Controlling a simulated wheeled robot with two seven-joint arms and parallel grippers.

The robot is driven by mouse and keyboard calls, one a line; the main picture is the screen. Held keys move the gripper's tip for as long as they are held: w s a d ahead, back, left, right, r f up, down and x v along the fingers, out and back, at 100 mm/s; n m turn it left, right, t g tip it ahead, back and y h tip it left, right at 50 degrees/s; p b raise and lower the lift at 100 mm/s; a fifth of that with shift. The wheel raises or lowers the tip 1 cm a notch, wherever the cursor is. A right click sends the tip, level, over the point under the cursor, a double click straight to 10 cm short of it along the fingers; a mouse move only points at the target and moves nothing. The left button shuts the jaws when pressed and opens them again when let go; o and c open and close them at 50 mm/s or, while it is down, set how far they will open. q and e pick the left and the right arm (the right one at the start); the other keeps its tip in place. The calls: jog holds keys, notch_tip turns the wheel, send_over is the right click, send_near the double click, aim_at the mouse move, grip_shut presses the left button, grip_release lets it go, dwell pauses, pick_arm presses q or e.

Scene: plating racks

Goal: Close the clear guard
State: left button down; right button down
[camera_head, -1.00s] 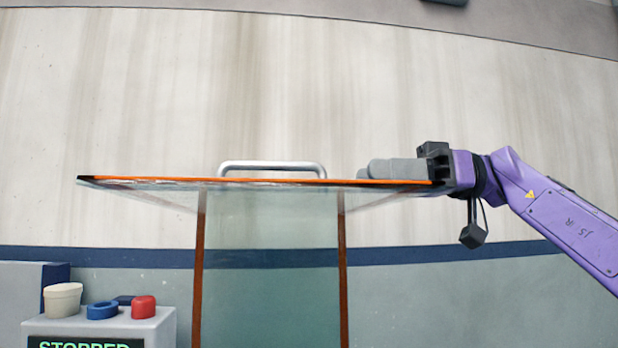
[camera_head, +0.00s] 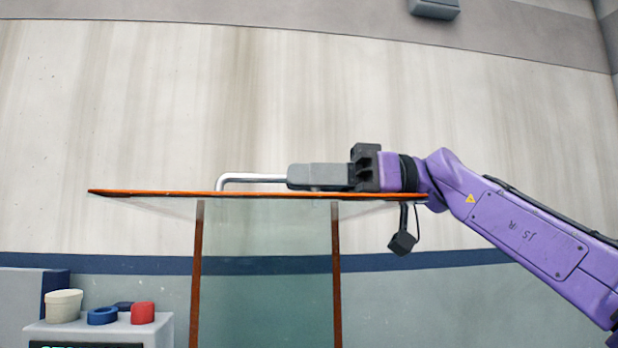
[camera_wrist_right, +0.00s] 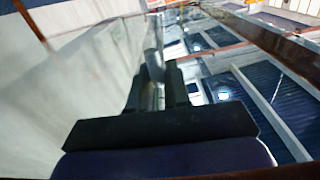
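The clear guard (camera_head: 265,235) is a see-through panel with orange-brown edges, raised with its top edge almost level in the head view. A silver bar handle (camera_head: 250,178) stands on its upper side. My right gripper (camera_head: 292,176) is at the handle and hides its right part. In the right wrist view its dark fingers (camera_wrist_right: 157,92) are apart, with the grey handle bar (camera_wrist_right: 152,66) between and beyond them. A firm grip does not show. My left gripper is not in view.
A grey control box (camera_head: 100,330) stands at the lower left, with a cream pot (camera_head: 63,305), a blue ring-shaped part (camera_head: 102,316) and a red button (camera_head: 143,313) on top. A pale wall (camera_head: 450,90) fills the back. The space above the guard is clear.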

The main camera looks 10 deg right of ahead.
jog(key=shift+w+f, duration=0.1)
jog(key=s+f+n+b, duration=0.5)
jog(key=s+f+b, duration=1.2)
jog(key=b, duration=0.9)
jog(key=s, duration=0.3)
jog(key=shift+f+n, duration=0.25)
jog(key=shift+n, duration=0.05)
jog(key=c, duration=1.2)
grip_release()
jog(key=shift+o, duration=0.2)
jog(key=shift+a, duration=0.1)
